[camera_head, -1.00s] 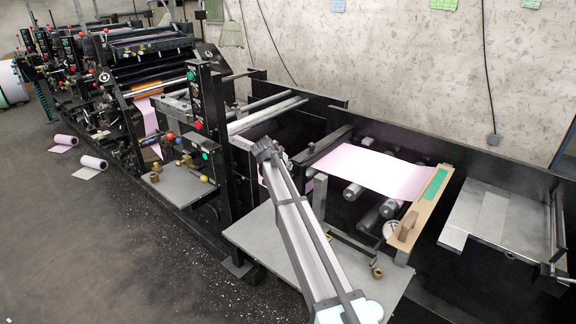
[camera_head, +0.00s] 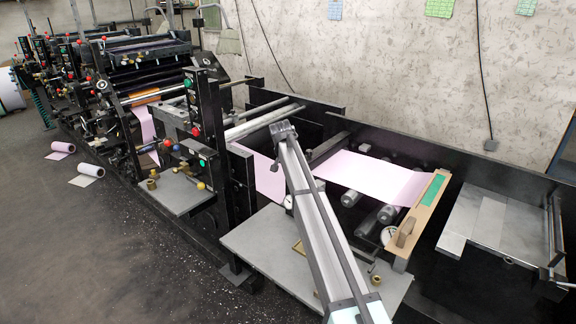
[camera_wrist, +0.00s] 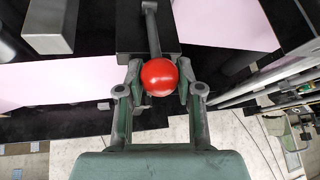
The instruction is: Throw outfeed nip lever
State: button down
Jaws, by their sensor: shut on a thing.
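In the wrist view, a red ball knob (camera_wrist: 160,77) sits on the end of a grey lever rod (camera_wrist: 152,28). The rod runs up across a dark block. My gripper (camera_wrist: 160,84) has a finger on each side of the knob and is shut on it. Pink web (camera_wrist: 215,28) shows on both sides of the lever. In the head view, the pink web (camera_head: 368,175) lies over the rollers at the right. The held knob and my gripper's fingers cannot be made out there; my arm stands in front of that part of the press.
A grey table (camera_head: 262,246) stands in front of the press, with a brass ring (camera_head: 376,280) near its right side. A wooden board (camera_head: 424,208) with a green strip edges the web. Dark side frames border the rollers. Open floor lies at lower left.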

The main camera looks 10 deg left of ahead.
jog(key=shift+w+d, duration=0.15)
jog(key=c, duration=0.7)
grip_release()
jog(key=shift+c, duration=0.2)
jog(key=shift+s+r, duration=0.25)
jog(key=v, duration=1.1)
jog(key=shift+r, duration=0.2)
